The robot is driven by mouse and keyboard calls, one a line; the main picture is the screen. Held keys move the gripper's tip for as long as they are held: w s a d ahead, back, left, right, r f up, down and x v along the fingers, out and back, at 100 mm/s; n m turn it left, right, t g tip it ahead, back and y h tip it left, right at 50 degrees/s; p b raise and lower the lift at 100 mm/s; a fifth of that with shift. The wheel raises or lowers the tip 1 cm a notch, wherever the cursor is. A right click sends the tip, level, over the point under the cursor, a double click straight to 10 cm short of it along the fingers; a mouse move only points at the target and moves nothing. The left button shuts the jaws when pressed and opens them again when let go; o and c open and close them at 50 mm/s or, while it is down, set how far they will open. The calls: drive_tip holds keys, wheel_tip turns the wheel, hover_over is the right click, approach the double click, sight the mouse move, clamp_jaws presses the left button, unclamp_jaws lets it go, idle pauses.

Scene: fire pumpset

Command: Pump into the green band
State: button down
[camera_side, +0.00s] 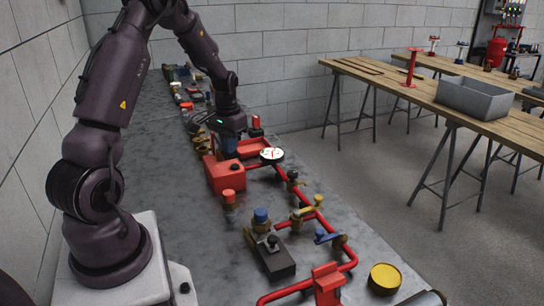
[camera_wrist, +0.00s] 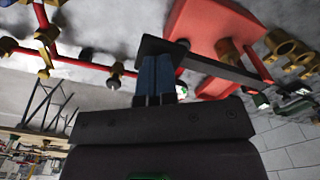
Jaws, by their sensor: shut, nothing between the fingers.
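A red pump box (camera_side: 224,175) stands on the grey bench, and its red body also shows in the wrist view (camera_wrist: 212,28). A round white-faced gauge (camera_side: 272,155) sits on the red pipe to the right of the box. Its needle and any green band are too small to read. My gripper (camera_side: 231,153) is directly above the pump box, pointing down. In the wrist view its blue fingers (camera_wrist: 156,72) are together and empty. A dark flat bar (camera_wrist: 215,66) passes at the fingertips; I cannot tell whether they touch it.
Red pipework with a yellow-handled valve (camera_side: 310,205) and a blue-handled valve (camera_side: 327,237) runs along the bench's right side. A red-capped fitting (camera_side: 229,197) and a dark block (camera_side: 272,257) stand nearer. A yellow round lid (camera_side: 384,278) lies at front right.

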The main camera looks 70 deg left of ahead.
idle(2.1)
idle(0.4)
idle(1.9)
idle(0.4)
drive_tip(key=shift+f, duration=2.7)
drive_tip(key=shift+r, duration=2.7)
drive_tip(key=shift+r, duration=3)
